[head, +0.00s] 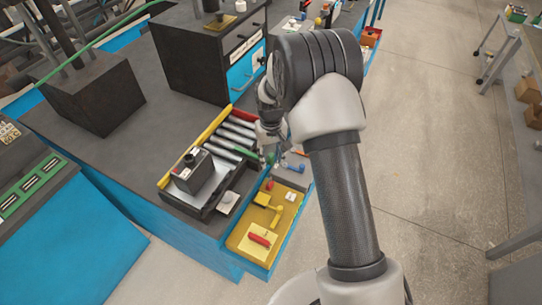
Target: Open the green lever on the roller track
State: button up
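The roller track (238,132) lies on the dark bench top in the head view, with several grey rollers between a yellow rail and a dark near side. A green piece that looks like the lever (247,153) lies at the track's near right side, by the ends of the rollers. My gripper (271,152) points down just to the right of it, close to the track's edge. The gripper is small and partly hidden by my arm, so I cannot tell if its fingers touch the lever or whether they are open.
A dark box-shaped unit (192,172) sits on a tray at the track's left end. Below, a yellow panel (245,247) carries red and yellow handles, and a grey panel with a blue handle (295,168) adjoins it. A black cabinet (205,60) stands behind.

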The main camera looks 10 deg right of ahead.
jog(key=shift+c, duration=0.6)
grip_shut()
